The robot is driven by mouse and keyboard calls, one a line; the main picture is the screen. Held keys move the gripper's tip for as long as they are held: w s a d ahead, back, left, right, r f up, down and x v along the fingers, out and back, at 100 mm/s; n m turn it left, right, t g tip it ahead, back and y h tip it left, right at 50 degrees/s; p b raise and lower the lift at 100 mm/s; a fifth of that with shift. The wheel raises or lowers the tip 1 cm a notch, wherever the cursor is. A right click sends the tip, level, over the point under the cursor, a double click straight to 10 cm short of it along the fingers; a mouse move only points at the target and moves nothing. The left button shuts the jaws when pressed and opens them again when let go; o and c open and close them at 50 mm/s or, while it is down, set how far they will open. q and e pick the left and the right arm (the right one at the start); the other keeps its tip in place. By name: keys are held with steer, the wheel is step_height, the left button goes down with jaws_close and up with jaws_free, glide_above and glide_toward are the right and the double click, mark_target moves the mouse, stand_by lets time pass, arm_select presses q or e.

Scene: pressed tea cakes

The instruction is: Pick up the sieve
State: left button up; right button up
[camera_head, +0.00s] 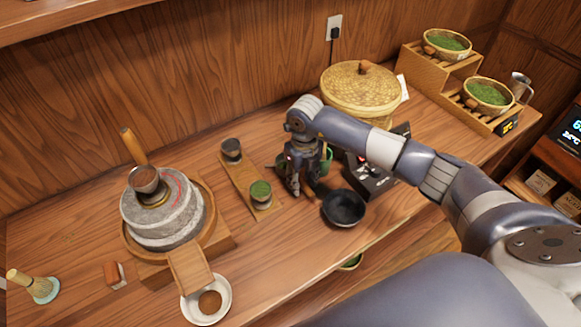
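I cannot pick out the sieve for sure. A round, dark, bowl-shaped thing (343,208) lies on the wooden counter; whether it has a mesh I cannot tell. My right gripper (304,192) points down just left of and behind it, apart from it. Its two dark fingers are spread, with nothing seen between them. A green vessel (327,161) behind the gripper is partly hidden by it. My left gripper is not in view.
A stone mill (160,213) stands left, with a wooden board (235,178) bearing two small cups beside it. A lidded woven basket (360,90) is behind my arm. A white saucer (226,305) lies at the front edge. Stepped shelves (430,75) hold green-filled baskets.

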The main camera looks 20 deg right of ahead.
steer(key=shift+f, duration=0.2)
jaws_close()
steer(key=shift+r, duration=0.1)
